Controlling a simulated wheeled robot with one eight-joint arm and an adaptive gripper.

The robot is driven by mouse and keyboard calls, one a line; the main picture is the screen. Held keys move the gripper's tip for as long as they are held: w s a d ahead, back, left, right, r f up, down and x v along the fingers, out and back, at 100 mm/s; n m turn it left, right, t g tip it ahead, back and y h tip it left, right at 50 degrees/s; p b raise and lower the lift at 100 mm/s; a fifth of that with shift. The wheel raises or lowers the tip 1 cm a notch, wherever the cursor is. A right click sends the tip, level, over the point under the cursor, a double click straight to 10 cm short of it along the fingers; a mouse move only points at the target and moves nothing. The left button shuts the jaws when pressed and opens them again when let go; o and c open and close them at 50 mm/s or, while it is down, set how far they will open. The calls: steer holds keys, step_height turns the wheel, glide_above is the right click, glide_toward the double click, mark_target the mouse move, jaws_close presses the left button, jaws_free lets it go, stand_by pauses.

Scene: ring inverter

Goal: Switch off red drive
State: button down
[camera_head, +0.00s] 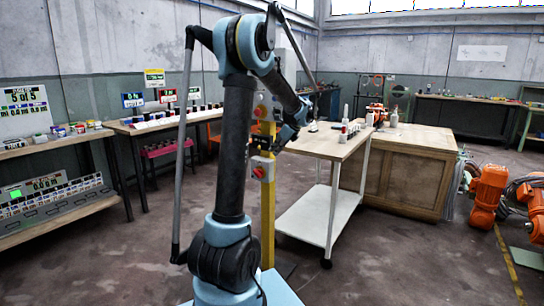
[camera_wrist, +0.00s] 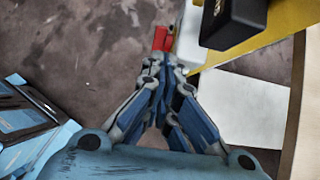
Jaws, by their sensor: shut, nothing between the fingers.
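A yellow post (camera_head: 268,215) stands just behind my arm in the head view and carries several switch boxes with red knobs. One red knob (camera_head: 258,172) sits on a grey box at mid-height, and another red knob (camera_head: 259,111) is higher up. My gripper (camera_head: 286,136) is beside the post, between those heights. In the wrist view my gripper (camera_wrist: 160,66) is shut and empty, its fingertips pointing at a red knob (camera_wrist: 161,38) on a pale box. Whether the tips touch that knob cannot be told.
A black box (camera_wrist: 235,20) on the yellow post is close to my fingers in the wrist view. A white-shelved cart (camera_head: 318,215) with a wooden top stands behind the post. Orange robot arms (camera_head: 490,190) are at right.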

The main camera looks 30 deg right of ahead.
mark_target(266, 175)
steer(key=s+f, duration=0.1)
steer(key=f, duration=0.1)
steer(key=s+d+f, duration=0.1)
steer(key=s, duration=0.1)
steer(key=shift+d+f, duration=0.15)
steer(key=shift+f, duration=0.2)
steer(key=x, duration=1.4)
steer(key=shift+w+r, duration=0.15)
steer(key=shift+w, duration=0.1)
steer(key=shift+s+d+t, duration=0.1)
steer(key=shift+t, duration=0.2)
